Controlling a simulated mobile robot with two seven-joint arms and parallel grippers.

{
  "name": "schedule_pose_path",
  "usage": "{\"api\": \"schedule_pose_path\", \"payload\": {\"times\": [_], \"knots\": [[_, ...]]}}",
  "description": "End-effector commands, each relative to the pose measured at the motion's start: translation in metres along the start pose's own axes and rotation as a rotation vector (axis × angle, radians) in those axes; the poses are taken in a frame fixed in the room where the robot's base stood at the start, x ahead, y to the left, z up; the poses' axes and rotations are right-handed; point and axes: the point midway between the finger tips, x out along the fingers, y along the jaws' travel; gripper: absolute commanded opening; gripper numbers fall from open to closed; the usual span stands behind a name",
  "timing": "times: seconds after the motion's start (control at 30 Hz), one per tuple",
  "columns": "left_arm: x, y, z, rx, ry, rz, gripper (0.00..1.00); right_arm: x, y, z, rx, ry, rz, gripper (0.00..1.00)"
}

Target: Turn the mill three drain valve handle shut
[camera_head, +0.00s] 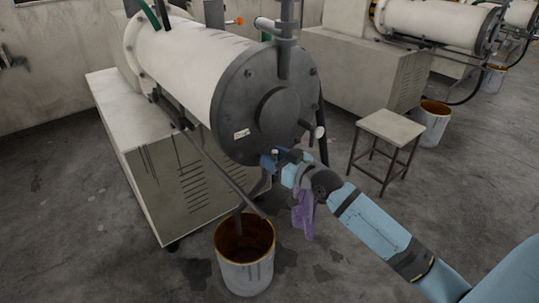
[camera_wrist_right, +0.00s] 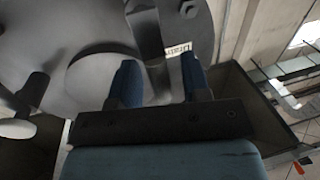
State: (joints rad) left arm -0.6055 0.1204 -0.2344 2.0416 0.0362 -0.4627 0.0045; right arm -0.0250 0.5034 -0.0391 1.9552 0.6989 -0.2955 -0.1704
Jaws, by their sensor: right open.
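The mill (camera_head: 180,65) is a pale drum with a dark round end plate (camera_head: 235,105), a raised middle disc and a small white label. My right gripper (camera_head: 272,158) is open at the plate's lower edge. In the right wrist view my right gripper (camera_wrist_right: 160,70) has its blue fingers apart, on either side of a dark bar (camera_wrist_right: 148,30). This may be the drain valve handle; I cannot tell whether the fingers touch it. The label (camera_wrist_right: 178,56), partly hidden, appears to read "Drain". My gripper hides the valve in the head view. My left gripper is not in view.
A bucket (camera_head: 247,277) with a brown inside stands on the floor below the plate. A purple cloth (camera_head: 302,222) hangs beside my right wrist. A pale-ended knob (camera_head: 319,132) juts from the plate's right. A stool (camera_head: 390,126) and another mill (camera_head: 430,22) stand behind.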

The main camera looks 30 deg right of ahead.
Motion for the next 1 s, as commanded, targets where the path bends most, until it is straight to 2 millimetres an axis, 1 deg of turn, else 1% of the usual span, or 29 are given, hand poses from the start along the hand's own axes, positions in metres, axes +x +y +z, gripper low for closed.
{"api": "schedule_pose_path", "payload": {"times": [0.03,0.1,0.2,0.47,0.5,0.67,0.7,1.0], "knots": [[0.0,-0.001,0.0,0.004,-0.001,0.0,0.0,0.006,0.0,0.0,0.001,0.001,0.0,0.43],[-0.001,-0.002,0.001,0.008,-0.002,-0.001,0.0,0.011,0.0,0.0,0.002,0.001,0.0,0.43],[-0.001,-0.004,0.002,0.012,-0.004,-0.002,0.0,0.016,-0.001,0.0,0.002,0.0,-0.001,0.43],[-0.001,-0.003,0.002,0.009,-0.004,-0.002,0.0,0.017,-0.001,0.001,0.001,-0.001,-0.001,0.43],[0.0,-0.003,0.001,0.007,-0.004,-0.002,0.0,0.017,0.0,0.001,0.001,-0.001,-0.001,0.39],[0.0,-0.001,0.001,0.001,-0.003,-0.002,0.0,0.016,0.0,0.001,0.001,-0.001,-0.001,0.02],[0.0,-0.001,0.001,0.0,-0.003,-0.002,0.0,0.016,0.0,0.001,0.001,-0.001,-0.001,0.0],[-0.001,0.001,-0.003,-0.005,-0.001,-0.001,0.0,0.017,-0.001,-0.001,-0.017,-0.004,0.0,0.0]]}}
